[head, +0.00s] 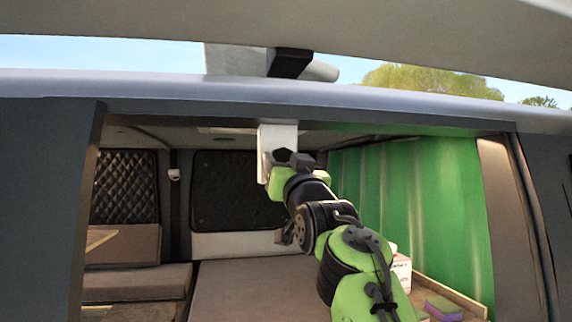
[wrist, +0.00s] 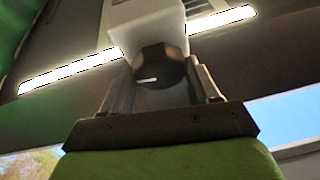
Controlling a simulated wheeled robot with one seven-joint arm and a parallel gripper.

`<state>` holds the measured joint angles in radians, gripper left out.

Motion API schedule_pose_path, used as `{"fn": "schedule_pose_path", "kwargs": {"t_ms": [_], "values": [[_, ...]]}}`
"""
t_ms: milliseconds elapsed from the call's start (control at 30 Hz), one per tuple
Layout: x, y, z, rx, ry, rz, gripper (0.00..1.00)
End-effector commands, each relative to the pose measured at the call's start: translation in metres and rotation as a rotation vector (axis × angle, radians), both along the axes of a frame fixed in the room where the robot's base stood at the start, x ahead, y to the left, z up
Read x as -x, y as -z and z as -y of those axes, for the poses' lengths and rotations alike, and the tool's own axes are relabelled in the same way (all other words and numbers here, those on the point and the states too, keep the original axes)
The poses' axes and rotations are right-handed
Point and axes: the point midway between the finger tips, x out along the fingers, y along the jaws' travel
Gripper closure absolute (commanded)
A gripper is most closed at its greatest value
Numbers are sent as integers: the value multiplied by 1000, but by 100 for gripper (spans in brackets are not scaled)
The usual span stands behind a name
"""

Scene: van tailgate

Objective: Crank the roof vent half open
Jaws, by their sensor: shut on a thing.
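A white crank housing (head: 277,137) hangs under the roof edge at the top middle of the van's rear opening. It also shows at the top of the wrist view (wrist: 147,14). A dark faceted knob (wrist: 158,69) with a short pale mark sits on its underside. My gripper (wrist: 162,80) is shut on this knob, one finger on each side. In the head view my gripper (head: 288,162) is up against the housing and hides most of the knob. The vent opening is not clearly seen. A pale panel (head: 235,60) stands above the roof; I cannot tell if it is the vent lid.
The raised tailgate (head: 400,40) spans the top. A green curtain (head: 410,200) hangs on the right, with a white box (head: 402,271) and a purple-and-green block (head: 443,309) below it. A flat bed surface (head: 245,290) and bench (head: 135,283) lie inside.

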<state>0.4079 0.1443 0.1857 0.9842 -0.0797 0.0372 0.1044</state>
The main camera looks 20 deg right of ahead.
Motion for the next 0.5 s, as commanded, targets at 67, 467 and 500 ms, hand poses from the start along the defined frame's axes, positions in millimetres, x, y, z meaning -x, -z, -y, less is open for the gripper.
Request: {"fn": "schedule_pose_path", "kwargs": {"t_ms": [67, 467, 500], "values": [[0, 1, -3, -59, -5, 13, 70], [-1, 0, -4, -341, -4, 68, 70], [-1, 0, -4, -362, -3, 72, 70]]}}
